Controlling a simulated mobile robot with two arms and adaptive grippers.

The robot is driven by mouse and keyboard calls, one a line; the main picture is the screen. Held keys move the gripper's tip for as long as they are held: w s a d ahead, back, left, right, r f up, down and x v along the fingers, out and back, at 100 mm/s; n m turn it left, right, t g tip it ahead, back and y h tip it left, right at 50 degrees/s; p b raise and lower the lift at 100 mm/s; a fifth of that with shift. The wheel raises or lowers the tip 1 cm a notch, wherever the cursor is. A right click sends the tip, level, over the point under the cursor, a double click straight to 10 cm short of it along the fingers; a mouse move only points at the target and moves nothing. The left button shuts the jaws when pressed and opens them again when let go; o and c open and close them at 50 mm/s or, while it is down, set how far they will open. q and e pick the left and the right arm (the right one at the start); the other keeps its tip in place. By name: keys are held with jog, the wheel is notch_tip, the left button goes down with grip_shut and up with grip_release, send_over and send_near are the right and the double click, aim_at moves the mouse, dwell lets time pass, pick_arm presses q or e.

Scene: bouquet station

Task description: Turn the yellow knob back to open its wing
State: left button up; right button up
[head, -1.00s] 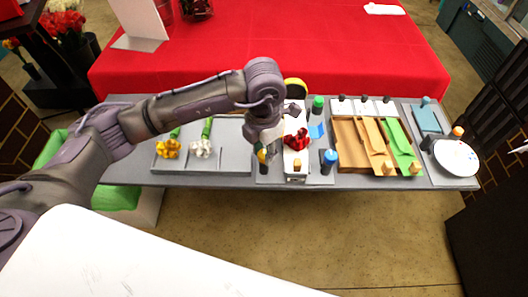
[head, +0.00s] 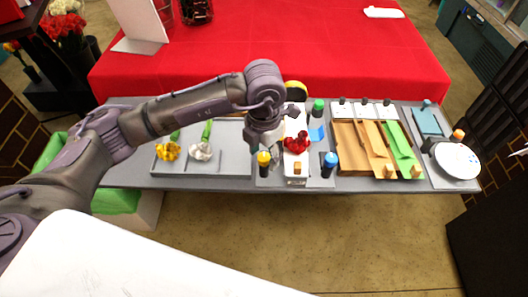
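The yellow knob (head: 263,158) tops a dark post at the front left of the white wrapping fixture (head: 297,170). My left gripper (head: 264,143) points down just above and behind this knob, with a small gap seeming to lie between them. Its fingers are small and dark here, so I cannot tell whether they are open or shut. A red flower bunch (head: 297,146) lies on the fixture to the right of the gripper. I cannot make out the yellow knob's wing. My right gripper is out of view.
A blue knob (head: 330,158) stands at the fixture's front right and a green knob (head: 318,104) at its back. Yellow flowers (head: 168,151) and white flowers (head: 201,150) lie in the grey tray (head: 230,165). A wooden tray (head: 345,165) stands to the right.

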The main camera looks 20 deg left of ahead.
aim_at(264, 156)
pick_arm(q)
notch_tip(264, 156, up, 12)
dwell(0.6)
